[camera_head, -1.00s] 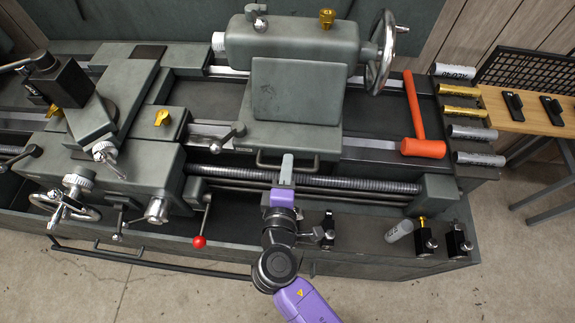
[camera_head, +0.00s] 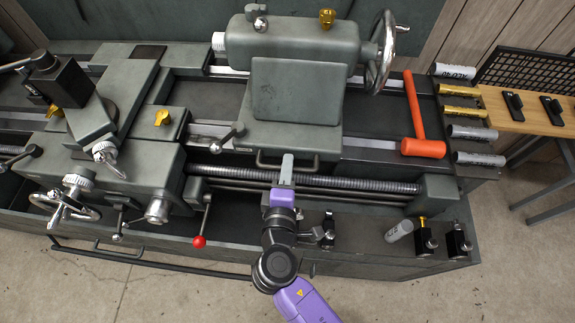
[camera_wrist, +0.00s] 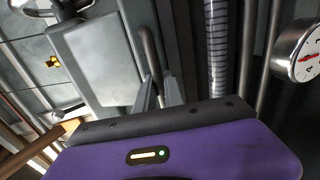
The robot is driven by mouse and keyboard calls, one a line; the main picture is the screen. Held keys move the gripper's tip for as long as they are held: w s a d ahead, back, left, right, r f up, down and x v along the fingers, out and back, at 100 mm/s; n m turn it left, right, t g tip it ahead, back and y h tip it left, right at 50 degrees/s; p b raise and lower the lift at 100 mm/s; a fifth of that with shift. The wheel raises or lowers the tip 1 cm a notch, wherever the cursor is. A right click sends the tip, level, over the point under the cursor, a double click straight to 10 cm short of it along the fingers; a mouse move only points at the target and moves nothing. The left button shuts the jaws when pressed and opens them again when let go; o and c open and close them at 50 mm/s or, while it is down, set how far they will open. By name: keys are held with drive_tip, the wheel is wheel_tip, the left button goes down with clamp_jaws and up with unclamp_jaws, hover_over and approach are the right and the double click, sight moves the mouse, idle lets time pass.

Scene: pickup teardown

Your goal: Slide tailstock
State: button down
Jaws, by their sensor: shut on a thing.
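The tailstock (camera_head: 295,92) is a grey-green casting on the lathe bed, with a handwheel (camera_head: 382,50) at its right end and a dark bar handle (camera_head: 265,164) low on its front. My gripper (camera_head: 287,162) reaches up from the front to this handle. In the wrist view my gripper's fingers (camera_wrist: 160,92) are closed around the bar handle (camera_wrist: 150,50), and the tailstock body (camera_wrist: 92,62) is just left of it. The exact contact is partly hidden by my gripper.
A red mallet (camera_head: 423,147) lies on the bed to the right of the tailstock. The carriage (camera_head: 125,170) stands to the left. A threaded lead screw (camera_head: 340,184) runs below the handle. A dial gauge (camera_wrist: 297,50) shows at the right of the wrist view.

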sight(235, 151)
drive_tip(key=a+b, duration=0.5)
drive_tip(key=a, duration=0.9)
drive_tip(key=shift+w+f, duration=0.1)
drive_tip(key=shift+w, duration=0.05)
drive_tip(key=c, duration=1.5)
unclamp_jaws()
drive_tip(key=shift+d, duration=0.15)
drive_tip(key=shift+b+v, duration=0.65)
drive_tip(key=shift+v, duration=3.25)
